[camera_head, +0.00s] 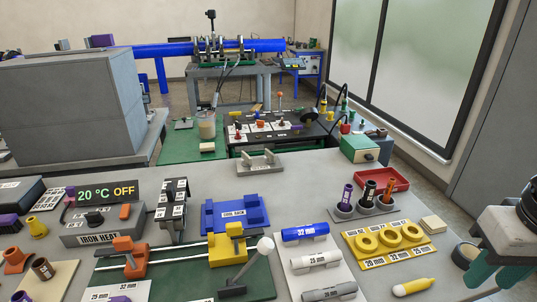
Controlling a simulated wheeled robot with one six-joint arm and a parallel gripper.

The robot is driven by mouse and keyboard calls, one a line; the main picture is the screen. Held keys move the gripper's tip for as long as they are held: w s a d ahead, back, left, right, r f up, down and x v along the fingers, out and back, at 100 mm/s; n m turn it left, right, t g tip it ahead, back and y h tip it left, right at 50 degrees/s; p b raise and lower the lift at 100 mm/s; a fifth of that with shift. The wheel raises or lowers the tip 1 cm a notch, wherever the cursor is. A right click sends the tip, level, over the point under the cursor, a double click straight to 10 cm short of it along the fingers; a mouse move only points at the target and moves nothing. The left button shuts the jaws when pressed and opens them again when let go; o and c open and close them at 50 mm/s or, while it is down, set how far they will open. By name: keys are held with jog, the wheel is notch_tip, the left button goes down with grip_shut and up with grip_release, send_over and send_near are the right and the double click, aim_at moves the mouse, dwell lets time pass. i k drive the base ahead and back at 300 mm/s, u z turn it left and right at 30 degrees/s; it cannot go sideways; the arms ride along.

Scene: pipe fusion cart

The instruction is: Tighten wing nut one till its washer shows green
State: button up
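No wing nut or colored washer can be made out. A clamp machine (213,52) stands on a grey bench at the far back, around a long blue pipe (264,45). Any wing nuts on it are too small to tell. My gripper (487,273) shows only partly at the right edge, over the near table's right side. Its teal fingers point down and left, well apart from the clamp machine. Whether they are open cannot be told.
The near grey table (315,170) holds a green-based jig (175,275), an iron heater box (100,226), a blue cool rack (235,214), a yellow ring tray (388,243) and a red tray (382,180). A large grey box (70,105) blocks the left. Floor shows beyond the table.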

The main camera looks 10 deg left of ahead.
aim_at(247, 162)
jog(key=u, duration=0.05)
jog(key=k, duration=0.95)
jog(key=u, duration=0.55)
jog(key=i, duration=1)
